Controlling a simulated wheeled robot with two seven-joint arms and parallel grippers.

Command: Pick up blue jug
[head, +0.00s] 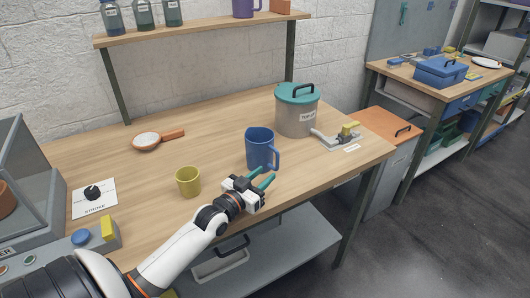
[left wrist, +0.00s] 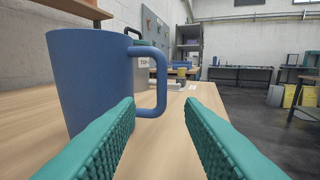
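The blue jug (head: 260,150) stands upright on the wooden workbench, in front of a grey pot, with its handle on the right side. In the left wrist view the jug (left wrist: 88,85) fills the left half, and its handle (left wrist: 160,78) reaches between the lines of the two fingers. My left gripper (head: 265,182) is just in front of the jug's lower right side in the head view. Its teal fingers (left wrist: 160,130) are apart with nothing held between them. Whether a finger touches the jug is not clear. My right gripper is not in view.
A yellow cup (head: 188,181) stands left of the jug. A grey pot with a teal lid (head: 297,112) and a metal clamp (head: 338,137) are behind and right.

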